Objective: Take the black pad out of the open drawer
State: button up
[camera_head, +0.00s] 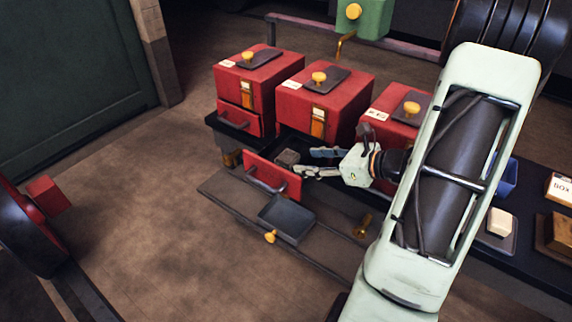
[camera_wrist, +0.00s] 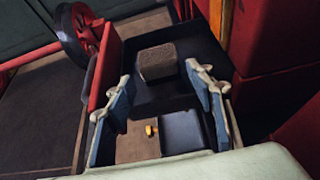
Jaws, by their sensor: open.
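The black pad (camera_head: 287,157) is a small dark grey-brown block lying inside the open drawer, close behind its front. It also shows in the wrist view (camera_wrist: 157,62), on the dark drawer floor. The open drawer has a red front panel (camera_head: 272,176) with a dark bar handle; in the wrist view the panel (camera_wrist: 105,65) stands at the left. My gripper (camera_head: 312,162) is open and empty, pointing left toward the pad. In the wrist view its fingertips (camera_wrist: 160,75) appear on either side of the pad's near end, apart from it. Their height above it is unclear.
Three red cabinets with brass knobs stand behind, including the middle one (camera_head: 322,100); the left one has a red drawer front (camera_head: 239,119). A grey tray (camera_head: 286,218) and brass knob (camera_head: 270,237) are below the open drawer. Open floor lies left.

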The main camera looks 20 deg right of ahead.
aim_at(293, 159)
jog(key=b+x, duration=0.2)
jog(key=x, duration=0.6)
jog(key=shift+a+r, duration=0.1)
jog(key=shift+a, duration=0.2)
jog(key=shift+r, duration=0.15)
jog(key=c, duration=0.9)
